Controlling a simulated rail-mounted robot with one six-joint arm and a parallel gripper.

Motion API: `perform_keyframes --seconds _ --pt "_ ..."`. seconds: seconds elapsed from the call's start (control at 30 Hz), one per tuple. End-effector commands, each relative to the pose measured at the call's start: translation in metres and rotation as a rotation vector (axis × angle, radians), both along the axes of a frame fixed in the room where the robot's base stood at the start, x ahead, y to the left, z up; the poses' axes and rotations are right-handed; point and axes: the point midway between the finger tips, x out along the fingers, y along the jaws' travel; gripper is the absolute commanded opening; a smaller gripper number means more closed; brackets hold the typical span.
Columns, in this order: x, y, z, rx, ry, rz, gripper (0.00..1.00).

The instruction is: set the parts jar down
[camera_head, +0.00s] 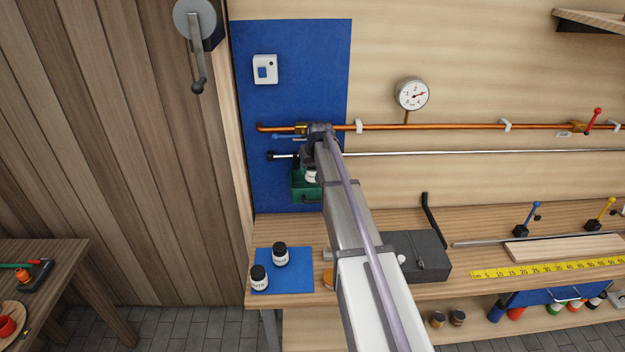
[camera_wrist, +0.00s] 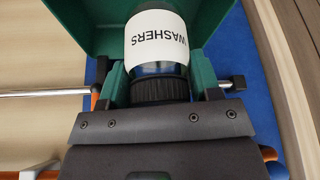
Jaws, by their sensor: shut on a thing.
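My gripper (camera_wrist: 160,92) is shut on the black lid of the parts jar (camera_wrist: 158,38), a clear jar with a white label reading WASHERS. In the head view the jar (camera_head: 312,177) is partly hidden by my arm and shows at the green bin (camera_head: 307,196) on the blue wall panel. In the wrist view the green bin (camera_wrist: 85,25) surrounds the jar on several sides. I cannot tell whether the jar touches the bin's floor.
Two black-lidded jars (camera_head: 280,255) (camera_head: 260,278) stand on a blue mat (camera_head: 297,283) on the workbench. A copper pipe (camera_head: 450,127) and a steel rod (camera_head: 450,153) run along the wall close to my gripper. A dark grey box (camera_head: 428,262) stands right of the mat.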

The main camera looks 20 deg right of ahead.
Motion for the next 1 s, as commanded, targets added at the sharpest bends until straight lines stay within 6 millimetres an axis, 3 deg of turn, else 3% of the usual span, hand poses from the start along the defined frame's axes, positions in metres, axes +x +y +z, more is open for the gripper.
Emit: perform_keyframes --seconds 0.1,0.2,0.43,0.63,1.0 --pt "0.022 -0.008 -0.007 0.0 0.0 0.0 0.24" --pt "0.017 -0.006 -0.031 0.0 0.0 0.0 0.24" --pt "0.017 -0.006 -0.036 0.0 0.0 0.0 0.24" --pt "0.018 -0.007 -0.075 0.0 0.0 0.0 0.24" --pt "0.02 -0.008 -0.075 0.0 0.0 0.0 0.23"
